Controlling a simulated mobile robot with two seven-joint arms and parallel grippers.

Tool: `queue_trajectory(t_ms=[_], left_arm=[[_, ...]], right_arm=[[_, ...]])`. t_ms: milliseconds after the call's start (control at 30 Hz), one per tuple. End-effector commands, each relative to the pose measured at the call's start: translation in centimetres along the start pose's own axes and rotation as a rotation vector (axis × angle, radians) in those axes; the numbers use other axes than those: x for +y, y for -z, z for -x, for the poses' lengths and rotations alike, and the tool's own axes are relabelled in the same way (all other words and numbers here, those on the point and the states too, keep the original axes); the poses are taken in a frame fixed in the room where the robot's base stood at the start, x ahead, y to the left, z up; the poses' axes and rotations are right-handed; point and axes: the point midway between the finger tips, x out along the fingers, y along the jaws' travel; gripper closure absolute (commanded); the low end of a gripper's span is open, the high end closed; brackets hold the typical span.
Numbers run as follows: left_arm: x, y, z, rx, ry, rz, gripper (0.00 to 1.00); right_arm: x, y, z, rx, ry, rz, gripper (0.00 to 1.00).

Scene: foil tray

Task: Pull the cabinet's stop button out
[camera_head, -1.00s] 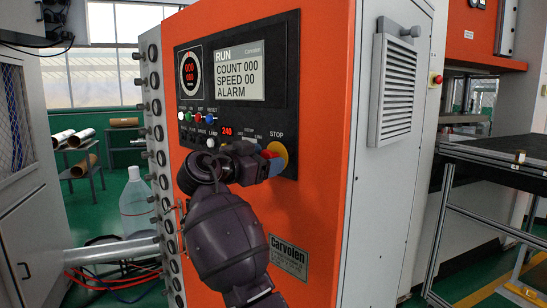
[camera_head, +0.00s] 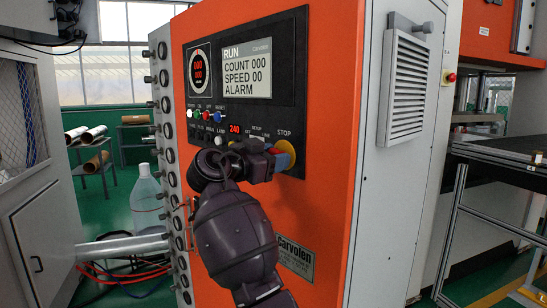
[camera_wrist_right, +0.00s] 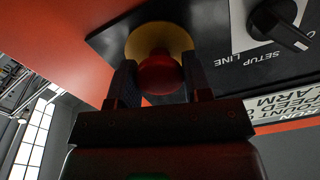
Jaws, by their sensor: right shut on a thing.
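The orange cabinet (camera_head: 300,215) carries a black control panel (camera_head: 281,75) with a screen reading RUN, COUNT 000, SPEED 00, ALARM. At the panel's lower right, under the word STOP, sits a yellow round surround (camera_head: 288,148). My right gripper (camera_head: 278,160) covers most of the stop button there. In the right wrist view the red stop button (camera_wrist_right: 158,76) stands in front of its yellow surround (camera_wrist_right: 150,38). The fingers of my right gripper (camera_wrist_right: 160,85) lie on both sides of the red head, shut on it. My left gripper is not in view.
A black rotary knob (camera_wrist_right: 281,24) marked SETUP and LINE is close beside the stop button. Small coloured buttons (camera_head: 205,116) and a red 240 display (camera_head: 235,129) lie to the left. A grey vent box (camera_head: 405,88) sticks out from the cabinet's side.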

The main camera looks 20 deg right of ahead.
Motion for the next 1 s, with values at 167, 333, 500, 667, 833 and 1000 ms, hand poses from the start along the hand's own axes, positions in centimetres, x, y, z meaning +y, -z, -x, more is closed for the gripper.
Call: queue_trajectory(t_ms=[167,333,500,667,833,1000], left_arm=[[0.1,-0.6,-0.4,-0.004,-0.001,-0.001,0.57],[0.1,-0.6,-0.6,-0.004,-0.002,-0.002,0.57],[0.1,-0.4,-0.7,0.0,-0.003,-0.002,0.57],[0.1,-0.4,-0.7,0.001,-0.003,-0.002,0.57],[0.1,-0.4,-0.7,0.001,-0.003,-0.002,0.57],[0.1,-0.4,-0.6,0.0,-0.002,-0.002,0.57]], right_arm=[[0.0,-0.2,0.9,0.0,0.002,-0.001,0.98],[0.0,0.0,1.5,0.0,0.0,-0.001,0.97],[0.0,0.0,1.5,0.0,0.0,-0.001,0.5],[0.0,0.0,1.5,0.0,0.0,0.0,0.29],[0.0,0.0,1.5,0.0,0.0,0.0,0.29],[0.0,0.0,1.5,0.0,0.0,0.0,0.29]])
